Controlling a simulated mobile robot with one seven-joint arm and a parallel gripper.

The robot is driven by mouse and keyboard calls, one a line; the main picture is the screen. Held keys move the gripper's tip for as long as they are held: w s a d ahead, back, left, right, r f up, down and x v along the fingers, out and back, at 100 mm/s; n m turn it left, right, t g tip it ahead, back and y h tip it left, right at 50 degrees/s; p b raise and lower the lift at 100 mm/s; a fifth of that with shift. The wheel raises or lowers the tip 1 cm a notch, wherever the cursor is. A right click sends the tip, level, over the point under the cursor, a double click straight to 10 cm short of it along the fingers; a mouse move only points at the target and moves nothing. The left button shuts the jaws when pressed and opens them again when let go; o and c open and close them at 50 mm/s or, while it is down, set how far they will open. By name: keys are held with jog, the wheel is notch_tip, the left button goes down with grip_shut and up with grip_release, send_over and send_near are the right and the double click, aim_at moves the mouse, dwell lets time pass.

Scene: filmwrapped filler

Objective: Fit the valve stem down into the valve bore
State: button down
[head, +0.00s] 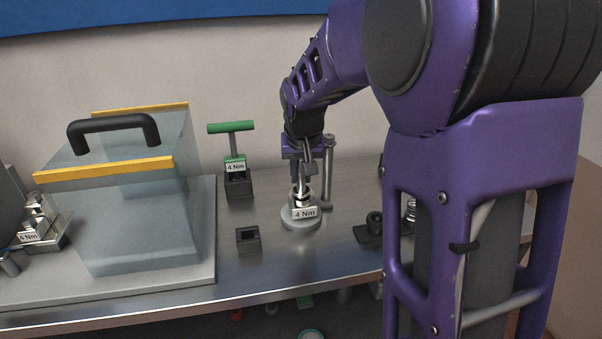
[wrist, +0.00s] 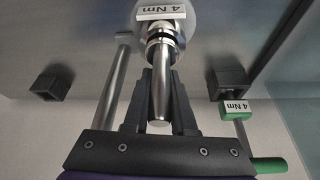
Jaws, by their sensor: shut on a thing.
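The valve stem (wrist: 161,88) is a slim silver tapered rod with a wider, dark-ringed collar at its far end. My gripper (wrist: 161,82), also in the head view (head: 301,180), is shut on it, with one dark finger on each side. The valve body (head: 301,222) stands on the bench on a round grey base and carries a "4 Nm" label. The stem's collar (wrist: 161,38) lines up with the top of the body, directly under my gripper. How deep the stem sits in the bore is hidden.
A tall metal post (head: 328,165) stands close behind the valve. A green T-handle tool (head: 232,128) sits in a dark holder to the left. An empty dark square socket (head: 248,240) is at front left, a dark fixture (head: 370,230) at right. A clear cover (head: 140,215) fills the left side.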

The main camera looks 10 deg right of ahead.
jog(key=shift+f, duration=0.25)
jog(key=c, duration=0.7)
grip_release()
jog(key=shift+o, duration=0.2)
jog(key=shift+r, duration=0.1)
jog(key=p+v, duration=1)
jog(key=v, duration=0.7)
jog(key=shift+s+a+r, duration=0.1)
jog(key=shift+r, duration=0.05)
